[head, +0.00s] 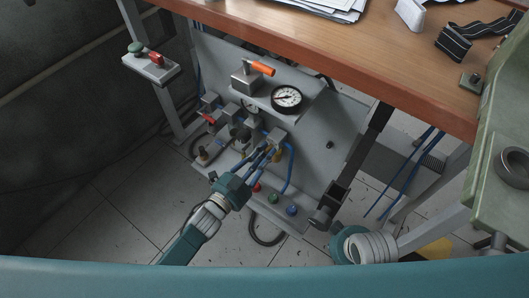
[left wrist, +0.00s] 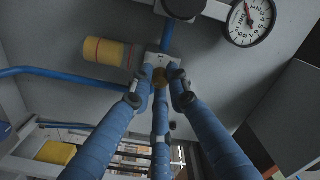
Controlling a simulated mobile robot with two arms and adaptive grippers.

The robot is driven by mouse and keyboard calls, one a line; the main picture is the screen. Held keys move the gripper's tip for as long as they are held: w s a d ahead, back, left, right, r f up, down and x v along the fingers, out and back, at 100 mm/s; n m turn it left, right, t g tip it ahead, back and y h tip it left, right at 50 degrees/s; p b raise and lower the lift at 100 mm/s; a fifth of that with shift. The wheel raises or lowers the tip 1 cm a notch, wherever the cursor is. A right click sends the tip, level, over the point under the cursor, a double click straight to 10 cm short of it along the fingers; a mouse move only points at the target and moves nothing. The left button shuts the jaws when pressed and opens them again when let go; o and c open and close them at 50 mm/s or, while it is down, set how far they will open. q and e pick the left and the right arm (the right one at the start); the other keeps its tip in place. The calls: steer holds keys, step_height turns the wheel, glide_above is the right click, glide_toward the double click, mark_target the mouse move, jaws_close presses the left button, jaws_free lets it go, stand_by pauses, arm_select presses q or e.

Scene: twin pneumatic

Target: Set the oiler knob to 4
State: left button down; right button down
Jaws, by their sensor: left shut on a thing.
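My left gripper (head: 268,151) reaches up to the grey pneumatic panel (head: 313,140) from below. In the left wrist view its blue fingers (left wrist: 162,77) close around a small brass-coloured knob (left wrist: 160,76) under a light grey block (left wrist: 163,61). I take this for the oiler knob. The fingertips hide much of it, and no number or scale mark on it can be read. In the head view the fingers and blue hoses cover the knob. My right arm shows in part at the lower right of the head view, and no right fingers can be made out.
A round gauge (head: 287,98) and an orange-handled valve (head: 259,68) sit above the gripper. A red-handled valve (head: 208,118) is to its left. Blue hoses and coloured buttons (head: 273,198) are close below. The wooden tabletop (head: 400,55) overhangs at the upper right.

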arm_select(q)
steer(key=shift+a+f, duration=0.15)
steer(key=shift+f, duration=0.2)
steer(key=c, duration=1.7)
jaws_free()
steer(key=shift+o, duration=0.2)
steer(key=shift+r, duration=0.15)
steer(key=v, duration=1.2)
